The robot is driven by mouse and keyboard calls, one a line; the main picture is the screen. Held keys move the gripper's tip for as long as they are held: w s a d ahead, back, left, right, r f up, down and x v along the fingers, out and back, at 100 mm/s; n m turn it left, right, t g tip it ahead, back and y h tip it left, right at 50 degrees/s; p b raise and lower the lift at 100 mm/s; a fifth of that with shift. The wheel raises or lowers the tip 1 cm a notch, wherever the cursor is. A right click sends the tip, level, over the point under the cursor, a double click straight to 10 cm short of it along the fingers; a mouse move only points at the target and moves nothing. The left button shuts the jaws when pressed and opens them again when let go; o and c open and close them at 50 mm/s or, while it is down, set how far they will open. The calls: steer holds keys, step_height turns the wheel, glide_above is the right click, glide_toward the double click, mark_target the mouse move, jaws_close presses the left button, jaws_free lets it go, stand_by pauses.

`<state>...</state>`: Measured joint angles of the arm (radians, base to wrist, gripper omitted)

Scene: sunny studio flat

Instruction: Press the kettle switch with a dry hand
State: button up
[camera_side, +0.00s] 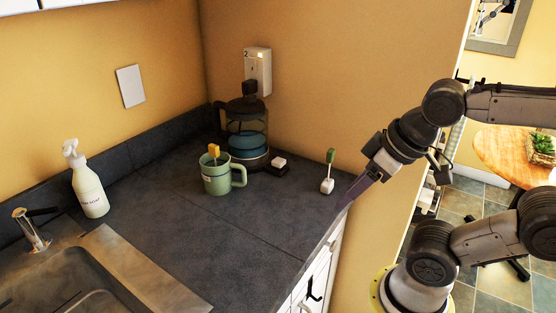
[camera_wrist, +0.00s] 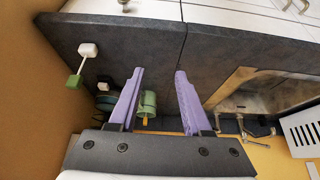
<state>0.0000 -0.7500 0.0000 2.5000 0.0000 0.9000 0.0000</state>
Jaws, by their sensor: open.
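The kettle (camera_side: 246,142) is a glass jug with a dark lid and blue inside, standing in the counter's back corner. A small dark block with a white top (camera_side: 279,164), possibly the switch, sits at its right foot; the white top also shows in the wrist view (camera_wrist: 102,86). The kettle is mostly hidden there behind my left finger. My gripper (camera_side: 357,190) is over the counter's right edge, apart from the kettle. In the wrist view its purple fingers (camera_wrist: 160,72) are spread and empty.
A green mug (camera_side: 216,180) with a yellow tag stands left of the switch block. A white block with a green-tipped stick (camera_side: 327,184) stands between the block and my gripper. A soap bottle (camera_side: 89,190) and sink (camera_side: 60,285) are at left. The middle counter is clear.

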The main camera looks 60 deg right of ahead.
steer(key=shift+n, duration=0.3)
steer(key=c, duration=0.6)
steer(key=shift+n, duration=0.8)
steer(key=w+r, duration=0.2)
steer(key=r, duration=0.1)
steer(key=w+r, duration=0.3)
steer(key=shift+w+r, duration=0.15)
steer(key=shift+r, duration=0.05)
jaws_close()
steer(key=w+d+r, duration=0.2)
steer(key=w, duration=0.3)
steer(key=w+d+r, duration=0.2)
steer(key=w+d, duration=0.1)
steer(key=w, duration=0.2)
steer(key=w+d+f+m+g, duration=0.1)
steer(key=w+d+f, duration=0.3)
steer(key=d, duration=0.3)
steer(key=w+d+f+m+g, duration=0.1)
steer(key=w+d+f, duration=0.2)
steer(key=w+d, duration=0.2)
steer(key=shift+w+d+f, duration=0.35)
steer(key=shift+d, duration=0.6)
